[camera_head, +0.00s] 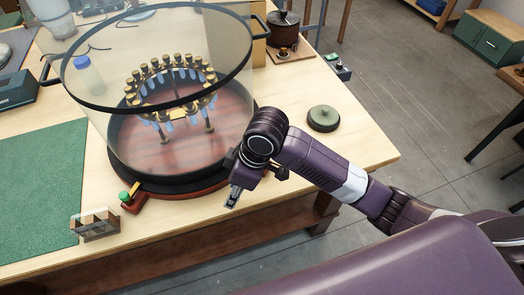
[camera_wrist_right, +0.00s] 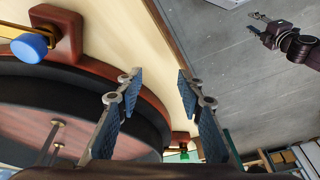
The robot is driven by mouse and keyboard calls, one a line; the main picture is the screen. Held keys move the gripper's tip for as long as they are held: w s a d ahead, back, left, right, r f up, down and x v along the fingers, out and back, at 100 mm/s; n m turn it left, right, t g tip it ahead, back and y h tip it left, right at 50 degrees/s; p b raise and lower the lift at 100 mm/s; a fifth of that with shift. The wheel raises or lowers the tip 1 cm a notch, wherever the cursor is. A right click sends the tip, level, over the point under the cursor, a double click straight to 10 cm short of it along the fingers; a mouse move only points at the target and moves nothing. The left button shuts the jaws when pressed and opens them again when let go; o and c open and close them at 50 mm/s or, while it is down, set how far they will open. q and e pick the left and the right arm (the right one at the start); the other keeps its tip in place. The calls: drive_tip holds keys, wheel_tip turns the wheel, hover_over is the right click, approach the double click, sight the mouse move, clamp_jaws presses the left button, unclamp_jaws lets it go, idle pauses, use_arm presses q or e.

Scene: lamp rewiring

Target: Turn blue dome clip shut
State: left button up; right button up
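The glass dome (camera_head: 112,125) stands on a dark ring and red-brown base at the table's front. The blue dome clip (camera_wrist_right: 30,47) is a round blue knob on a red-brown block, at the upper left of the right wrist view. I cannot make it out in the head view. My right gripper (camera_head: 233,197) is over the base's right front edge. In the wrist view my right gripper (camera_wrist_right: 157,82) is open and empty, its fingers apart from the blue clip.
A green clip (camera_head: 125,196) sits at the base's front left; a green part also shows in the wrist view (camera_wrist_right: 185,155). A small glass-sided holder (camera_head: 95,224) stands at the table's front edge. A round green-grey disc (camera_head: 323,118) lies right of the dome.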

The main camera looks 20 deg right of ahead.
drive_tip(key=w+d+r+h, duration=0.1)
drive_tip(key=w+d+r, duration=0.1)
drive_tip(key=d+r, duration=0.1)
drive_tip(key=w+d+r+g+h, duration=0.1)
drive_tip(key=w+d+r, duration=0.2)
drive_tip(key=w+d+r+n+h, duration=0.1)
drive_tip(key=w+d+r, duration=0.2)
drive_tip(key=shift+w+d, duration=0.1)
drive_tip(key=shift+d, duration=0.25)
drive_tip(key=shift+w+d+r, duration=0.15)
drive_tip(key=shift+d+r, duration=0.1)
drive_tip(key=shift+d, duration=0.05)
drive_tip(key=shift+d+f, duration=0.1)
drive_tip(key=shift+f, duration=0.3)
wheel_tip(320, 180, down, 7)
drive_tip(key=shift+r+p, duration=0.1)
drive_tip(key=shift+p, duration=0.7)
drive_tip(key=shift+c, duration=0.7)
clamp_jaws()
